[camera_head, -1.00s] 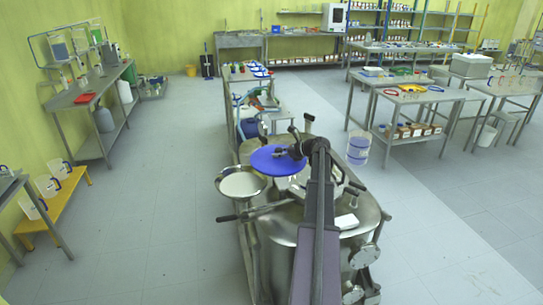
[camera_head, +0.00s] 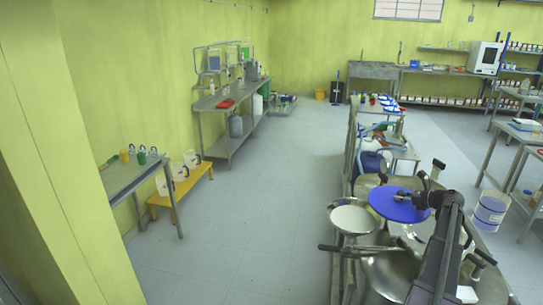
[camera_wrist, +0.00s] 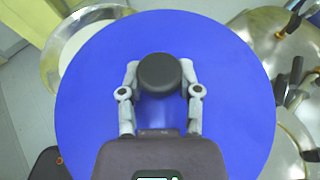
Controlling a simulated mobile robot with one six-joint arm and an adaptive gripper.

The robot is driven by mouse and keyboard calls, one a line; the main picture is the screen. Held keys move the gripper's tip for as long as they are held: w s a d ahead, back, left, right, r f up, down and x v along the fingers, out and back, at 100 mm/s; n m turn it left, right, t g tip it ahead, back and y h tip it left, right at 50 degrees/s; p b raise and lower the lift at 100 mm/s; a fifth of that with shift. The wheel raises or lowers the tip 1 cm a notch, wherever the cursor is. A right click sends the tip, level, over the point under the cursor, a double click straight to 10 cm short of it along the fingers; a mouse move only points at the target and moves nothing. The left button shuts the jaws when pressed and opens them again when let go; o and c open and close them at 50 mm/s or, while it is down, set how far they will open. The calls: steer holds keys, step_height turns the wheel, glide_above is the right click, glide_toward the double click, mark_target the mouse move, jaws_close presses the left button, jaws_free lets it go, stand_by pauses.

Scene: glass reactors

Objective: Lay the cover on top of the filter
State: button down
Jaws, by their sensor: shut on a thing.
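The cover (camera_head: 391,208) is a flat blue disc with a black knob at its middle. My gripper (camera_wrist: 160,73) is shut on this knob, and the cover (camera_wrist: 88,112) fills most of the wrist view. The filter (camera_head: 338,229) is a round metal pan with a white inside, left of the cover in the head view. In the wrist view, the filter (camera_wrist: 52,68) shows at the upper left, partly hidden behind the cover's edge. The cover is held higher than the filter and to one side of it.
Steel vessels with handles and fittings (camera_head: 395,270) stand beneath and right of my arm. A yellow bench (camera_head: 180,192) with jugs is at the left. The floor (camera_head: 260,200) left of the filter is clear.

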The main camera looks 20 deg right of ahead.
steer(key=s+a, duration=0.3)
steer(key=a, duration=0.9)
steer(key=s+a, duration=0.4)
steer(key=a, duration=0.7)
steer(key=shift+a+r+n+y, duration=0.2)
steer(key=shift+a+n+y, duration=0.1)
steer(key=shift+a+y, duration=0.1)
steer(key=shift+d, duration=0.15)
steer(key=w+d+f+b, duration=0.1)
steer(key=w+d, duration=0.6)
steer(key=w, duration=0.5)
steer(key=shift+w+d+f, duration=0.2)
steer(key=shift+d, duration=0.05)
steer(key=shift+w+d+f+b, duration=0.1)
steer(key=shift+w+f+b, duration=0.1)
steer(key=shift+f+b, duration=0.4)
steer(key=shift+w+d+f+b, duration=0.15)
steer(key=shift+f+b, duration=0.45)
steer(key=shift+w+d+f+b, duration=0.1)
steer(key=shift+w+f+b, duration=0.1)
steer(key=shift+f+b, duration=0.4)
